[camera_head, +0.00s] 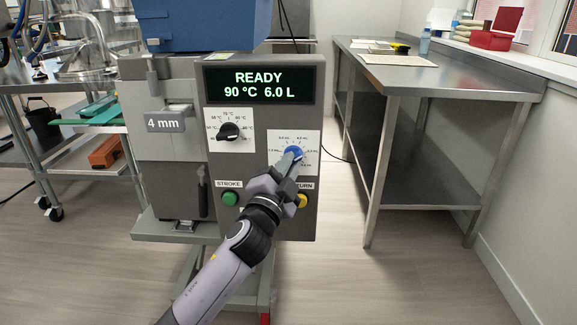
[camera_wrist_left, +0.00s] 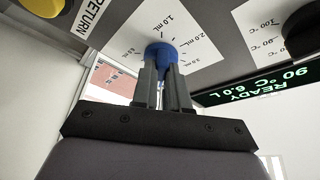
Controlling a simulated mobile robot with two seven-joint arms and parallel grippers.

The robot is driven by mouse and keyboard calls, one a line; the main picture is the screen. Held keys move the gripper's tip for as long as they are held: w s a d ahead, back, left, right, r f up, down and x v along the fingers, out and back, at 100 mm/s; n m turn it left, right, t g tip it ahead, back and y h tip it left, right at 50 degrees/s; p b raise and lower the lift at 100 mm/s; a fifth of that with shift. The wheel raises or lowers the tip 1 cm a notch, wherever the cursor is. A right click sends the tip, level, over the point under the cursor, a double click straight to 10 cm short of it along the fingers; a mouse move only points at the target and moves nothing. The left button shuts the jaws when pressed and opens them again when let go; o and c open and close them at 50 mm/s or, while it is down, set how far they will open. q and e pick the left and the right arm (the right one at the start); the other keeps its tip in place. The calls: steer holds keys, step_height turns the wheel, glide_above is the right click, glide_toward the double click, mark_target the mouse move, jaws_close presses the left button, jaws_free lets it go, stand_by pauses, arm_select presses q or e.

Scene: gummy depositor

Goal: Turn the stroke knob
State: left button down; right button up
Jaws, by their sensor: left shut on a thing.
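The stroke knob (camera_head: 294,153) is a blue knob on a white dial plate marked in mL, on the right of the grey machine's front panel. In the left wrist view the blue knob (camera_wrist_left: 160,52) sits between my fingertips. My left gripper (camera_head: 291,160) reaches up from below and is shut on the knob; the fingers (camera_wrist_left: 162,80) hide part of it. Where the knob's pointer stands cannot be told. My right gripper is not in view.
A black temperature knob (camera_head: 229,132) sits up and left of the blue knob, below the display (camera_head: 260,84) reading READY, 90 °C, 6.0 L. A green button (camera_head: 230,199) and a yellow button (camera_head: 302,200) lie below. A steel table (camera_head: 450,75) stands to the right.

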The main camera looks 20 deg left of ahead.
arm_select(q)
steer(key=shift+r+m+g+y+p, duration=0.2)
steer(key=shift+m+g+p, duration=0.75)
steer(key=shift+m+p, duration=2.25)
steer(key=shift+r+m+g+y+p, duration=0.2)
steer(key=shift+m+g+p, duration=1.2)
steer(key=shift+p, duration=3.25)
steer(key=shift+r+m+g+y+p, duration=0.1)
steer(key=shift+r+m+g+p, duration=0.3)
steer(key=shift+m+p, duration=2.95)
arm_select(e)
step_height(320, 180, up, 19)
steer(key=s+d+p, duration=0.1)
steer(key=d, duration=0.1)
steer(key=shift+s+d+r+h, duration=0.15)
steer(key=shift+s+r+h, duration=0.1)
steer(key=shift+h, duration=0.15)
arm_select(q)
steer(key=shift+f+n, duration=0.15)
steer(key=shift+n, duration=0.3)
steer(key=c, duration=1.1)
jaws_free()
steer(key=shift+c, duration=0.2)
steer(key=shift+s, duration=0.1)
steer(key=v, duration=0.7)
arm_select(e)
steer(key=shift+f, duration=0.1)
